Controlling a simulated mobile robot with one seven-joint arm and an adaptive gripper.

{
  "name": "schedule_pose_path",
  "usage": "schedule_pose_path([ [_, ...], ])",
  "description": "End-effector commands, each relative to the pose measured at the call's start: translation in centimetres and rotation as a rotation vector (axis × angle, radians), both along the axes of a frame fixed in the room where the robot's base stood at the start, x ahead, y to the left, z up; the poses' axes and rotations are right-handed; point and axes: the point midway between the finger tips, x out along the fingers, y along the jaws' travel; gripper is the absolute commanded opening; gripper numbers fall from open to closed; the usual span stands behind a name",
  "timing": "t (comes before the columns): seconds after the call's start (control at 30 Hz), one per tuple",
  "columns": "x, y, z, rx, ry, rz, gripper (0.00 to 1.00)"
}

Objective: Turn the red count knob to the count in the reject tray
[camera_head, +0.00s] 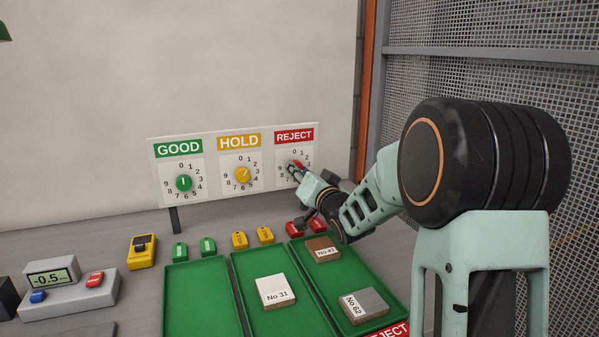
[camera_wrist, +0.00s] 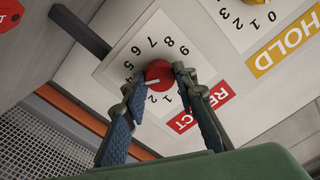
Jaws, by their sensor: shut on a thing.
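The red count knob (camera_wrist: 160,73) sits on the REJECT dial of the white panel. In the wrist view its white pointer mark faces the lower left, around 2 or 3; I cannot tell exactly. My gripper (camera_wrist: 156,79) is shut on the knob, one finger on each side; it also shows in the head view (camera_head: 298,170), covering part of the dial. The green reject tray (camera_head: 345,258) at the right holds two boards: a brown one (camera_head: 322,245) at the back and a grey one (camera_head: 372,301), No 62, at the front.
A green knob (camera_head: 183,183) and a yellow knob (camera_head: 243,175) are left of the red one. The hold tray (camera_head: 254,258) has one board (camera_head: 270,296), No 31; the good tray (camera_head: 200,300) is empty. Coloured tags lie behind the trays. A mesh fence (camera_head: 480,75) stands at right.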

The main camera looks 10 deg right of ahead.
Motion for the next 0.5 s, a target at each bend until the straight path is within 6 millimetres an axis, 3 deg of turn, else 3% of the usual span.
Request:
schedule_pose_path([
  [0.27,-0.01,0.03,-0.15,-0.046,-0.011,0.0,0.02],
  [0.5,0.0,0.0,-0.34,-0.189,-0.041,-0.001,0.02],
])
